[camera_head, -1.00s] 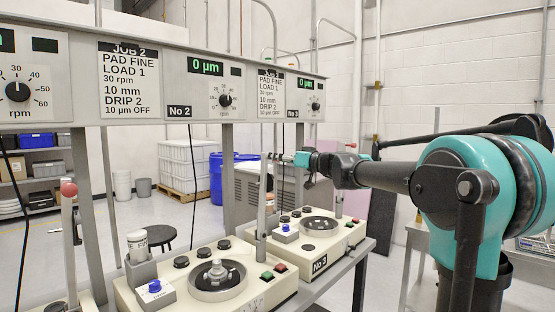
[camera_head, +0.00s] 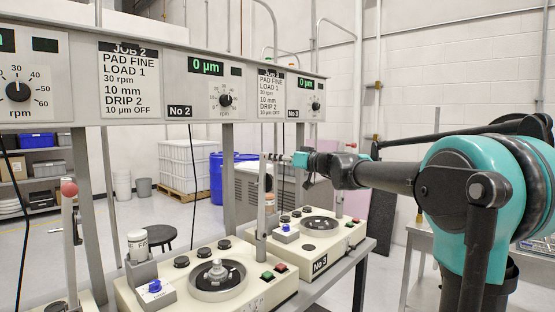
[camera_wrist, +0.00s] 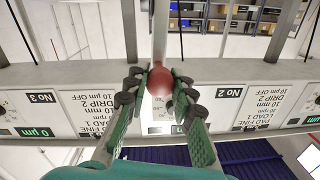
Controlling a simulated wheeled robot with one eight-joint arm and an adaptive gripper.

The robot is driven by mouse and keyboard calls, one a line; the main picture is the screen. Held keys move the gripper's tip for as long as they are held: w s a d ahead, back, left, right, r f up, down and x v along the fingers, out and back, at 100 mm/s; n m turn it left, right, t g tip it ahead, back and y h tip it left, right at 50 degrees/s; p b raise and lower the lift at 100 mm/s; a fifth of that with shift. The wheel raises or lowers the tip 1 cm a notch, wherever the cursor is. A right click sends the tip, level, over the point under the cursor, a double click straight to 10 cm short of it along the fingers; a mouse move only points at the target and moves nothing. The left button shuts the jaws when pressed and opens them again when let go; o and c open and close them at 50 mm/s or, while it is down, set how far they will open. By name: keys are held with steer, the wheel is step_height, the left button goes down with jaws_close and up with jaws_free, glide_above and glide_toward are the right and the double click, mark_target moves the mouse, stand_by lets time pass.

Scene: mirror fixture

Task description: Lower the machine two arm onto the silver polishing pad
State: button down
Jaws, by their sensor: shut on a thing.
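Machine two's arm (camera_head: 262,215) is a grey bar standing upright at the right side of machine two (camera_head: 150,295). Its red ball knob (camera_wrist: 160,80) shows in the wrist view between the fingertips of my gripper (camera_wrist: 160,88), with the bar running away behind it. My gripper is shut on this knob. In the head view my gripper (camera_head: 277,157) reaches in from the right to the top of the bar; the knob is hard to make out there.
Machine three (camera_head: 340,240), with its own round pad, stands just behind to the right. A control panel (camera_head: 150,115) with displays and job cards runs above the machines. Another upright arm with a red knob (camera_head: 68,187) stands at left. Thin posts rise behind.

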steer(key=s+a+f+n, duration=0.4)
steer(key=s+a, duration=0.3)
steer(key=s, duration=0.2)
steer(key=s+a+f+n, duration=0.4)
steer(key=s+a+n, duration=0.1)
steer(key=s+a, duration=0.25)
steer(key=s+a+f+n, duration=0.1)
steer(key=s+f+n, duration=0.1)
steer(key=f, duration=0.5)
steer(key=s+a+f+n, duration=0.2)
steer(key=s+f+n, duration=0.1)
steer(key=f, duration=0.4)
steer(key=s+a+f+n+h, duration=0.1)
steer(key=s+a+f+n, duration=0.1)
steer(key=f, duration=0.6)
steer(key=shift+s+n, duration=0.75)
steer(key=shift+n, duration=0.25)
steer(key=c, duration=1.3)
jaws_free()
